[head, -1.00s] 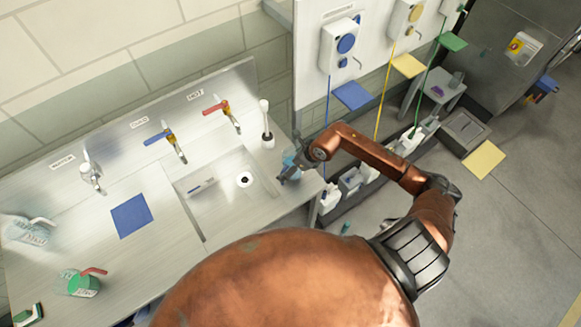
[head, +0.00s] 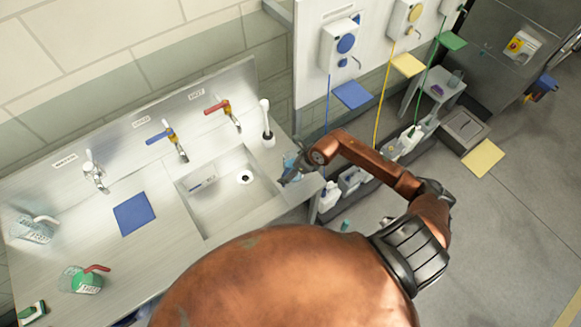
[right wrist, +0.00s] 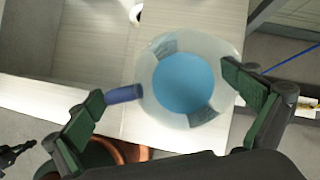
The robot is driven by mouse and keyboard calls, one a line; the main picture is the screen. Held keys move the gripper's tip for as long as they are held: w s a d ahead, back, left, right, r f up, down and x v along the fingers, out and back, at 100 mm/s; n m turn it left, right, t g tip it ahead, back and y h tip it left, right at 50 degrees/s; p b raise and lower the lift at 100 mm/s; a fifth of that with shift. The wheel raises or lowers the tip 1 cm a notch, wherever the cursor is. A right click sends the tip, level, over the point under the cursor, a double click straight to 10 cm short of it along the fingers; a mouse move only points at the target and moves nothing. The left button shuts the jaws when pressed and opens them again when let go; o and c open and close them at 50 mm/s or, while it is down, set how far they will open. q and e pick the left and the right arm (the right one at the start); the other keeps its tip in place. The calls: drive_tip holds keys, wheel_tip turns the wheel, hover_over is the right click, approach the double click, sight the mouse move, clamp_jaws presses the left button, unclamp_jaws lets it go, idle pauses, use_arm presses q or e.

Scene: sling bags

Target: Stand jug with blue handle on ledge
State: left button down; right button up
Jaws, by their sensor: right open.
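The jug with the blue handle is a clear round vessel with blue liquid (right wrist: 183,84). In the head view the jug (head: 291,160) stands on the counter strip right of the sink, mostly hidden by my right gripper. My right gripper (head: 287,178) is open. In the right wrist view its fingers (right wrist: 166,88) are spread on either side of the jug, with the blue handle (right wrist: 125,94) close to the left finger. I cannot tell whether either finger touches. I cannot tell which surface is the ledge.
The sink (head: 215,205) lies left of the jug, with a brush in a holder (head: 267,130) behind. A blue mat (head: 134,214), a red-handled jug with green liquid (head: 82,280) and a white-handled jug (head: 35,229) are farther left. Bottles stand in a low trough (head: 375,165) at right.

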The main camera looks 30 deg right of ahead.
drive_tip(key=b+v, duration=0.2)
drive_tip(key=v, duration=1)
drive_tip(key=shift+a, duration=0.1)
